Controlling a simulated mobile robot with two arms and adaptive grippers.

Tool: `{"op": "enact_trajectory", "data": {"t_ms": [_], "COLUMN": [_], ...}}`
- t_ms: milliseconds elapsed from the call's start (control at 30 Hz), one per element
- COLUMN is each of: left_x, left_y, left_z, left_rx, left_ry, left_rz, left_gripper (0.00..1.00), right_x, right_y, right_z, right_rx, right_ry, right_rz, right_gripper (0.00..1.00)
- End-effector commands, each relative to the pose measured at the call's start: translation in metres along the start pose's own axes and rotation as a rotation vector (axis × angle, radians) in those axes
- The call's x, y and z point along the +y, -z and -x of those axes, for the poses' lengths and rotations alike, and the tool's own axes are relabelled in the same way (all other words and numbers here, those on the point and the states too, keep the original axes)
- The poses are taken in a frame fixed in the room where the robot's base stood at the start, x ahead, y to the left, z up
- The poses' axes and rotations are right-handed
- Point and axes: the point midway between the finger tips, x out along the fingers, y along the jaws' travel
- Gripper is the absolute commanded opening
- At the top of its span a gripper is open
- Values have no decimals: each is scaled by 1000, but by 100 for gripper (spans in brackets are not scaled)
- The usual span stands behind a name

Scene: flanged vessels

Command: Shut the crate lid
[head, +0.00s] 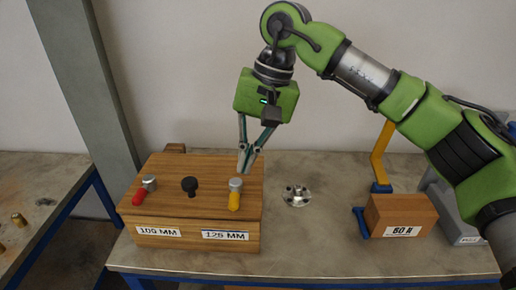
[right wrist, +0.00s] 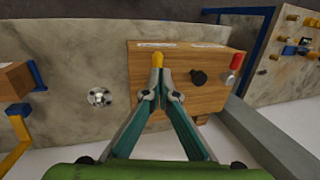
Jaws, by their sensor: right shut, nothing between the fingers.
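The wooden crate (head: 185,243) stands on the left part of the table, with two white labels on its front. Its lid (head: 205,166) looks flat on top, with a black knob (head: 190,185) in the middle. A red-handled piece (head: 141,192) and a yellow-handled piece (head: 235,196) with grey ends sit at the lid's left and right. My right gripper (head: 243,172) points down, shut and empty, at the crate's right rear, close behind the yellow-handled piece. The right wrist view shows its fingertips (right wrist: 158,68) by the yellow part; I cannot tell whether they touch. My left gripper is not in view.
A round metal flange (head: 297,196) lies on the table right of the crate. Further right are a wooden block (head: 400,216) labelled 60 N and a yellow stand (head: 382,155). A grey post (head: 90,85) rises behind the crate's left. The table's front right is clear.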

Motion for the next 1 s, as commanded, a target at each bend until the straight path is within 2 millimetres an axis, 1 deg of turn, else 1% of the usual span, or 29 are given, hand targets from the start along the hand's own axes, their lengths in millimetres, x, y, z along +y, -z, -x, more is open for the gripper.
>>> {"op": "enact_trajectory", "data": {"t_ms": [33,67,167,267,400,500,567,700,833,1000], "left_x": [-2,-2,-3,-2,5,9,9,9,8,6], "left_y": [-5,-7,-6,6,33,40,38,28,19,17], "left_z": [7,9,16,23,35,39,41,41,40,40], "left_rx": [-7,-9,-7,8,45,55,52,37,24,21], "left_ry": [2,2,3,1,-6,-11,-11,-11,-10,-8], "left_rz": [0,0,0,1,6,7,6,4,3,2], "left_gripper": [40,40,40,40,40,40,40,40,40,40], "right_x": [0,1,0,0,0,0,0,1,1,1], "right_y": [0,-1,-1,-1,0,0,0,1,1,1], "right_z": [-10,-16,-38,-58,-80,-92,-97,-102,-103,-103], "right_rx": [-4,-5,-4,-4,-1,0,0,1,2,2], "right_ry": [-1,-1,0,-1,0,1,1,1,1,1], "right_rz": [-1,-1,-2,-3,-3,-3,-3,-3,-3,-3], "right_gripper": [0,0,0,0,0,0,0,0,0,0]}}
